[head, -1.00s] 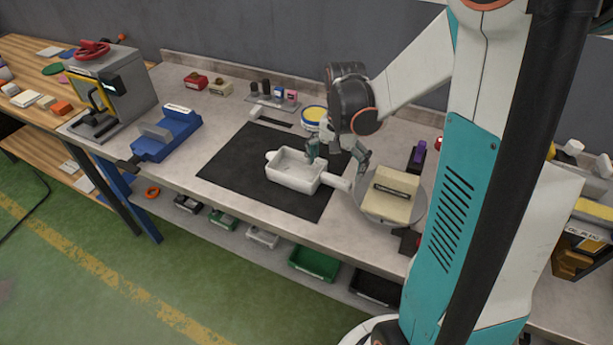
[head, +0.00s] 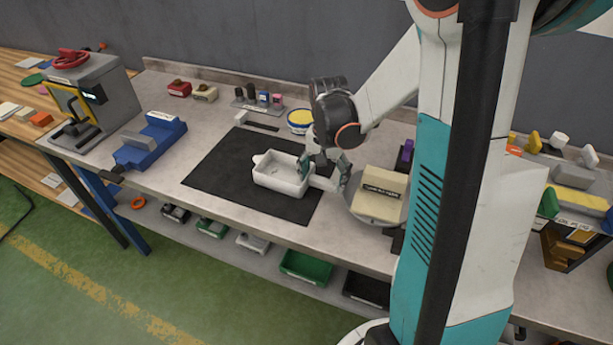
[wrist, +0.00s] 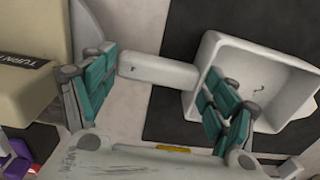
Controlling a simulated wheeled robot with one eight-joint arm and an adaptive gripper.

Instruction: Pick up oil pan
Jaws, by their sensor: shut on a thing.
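The oil pan (head: 280,184) is a white rectangular tray with a stubby handle, on the black mat (head: 218,168). My gripper (head: 325,174) is at the pan's right end, over the handle. In the wrist view, the pan (wrist: 258,62) is at the upper right and its handle points left. My gripper (wrist: 159,72) has its fingers set wide: the right ones are inside the pan and the left ones are beyond the handle's tip. It is shut on the pan across the handle and near wall. I cannot make out the exact contact.
A round turntable (head: 361,208) with a beige block (head: 381,193) stands close to the right of my gripper. A yellow-topped tin (head: 300,118) is behind the pan. A blue vise (head: 150,142) is at left. The mat's left part is clear.

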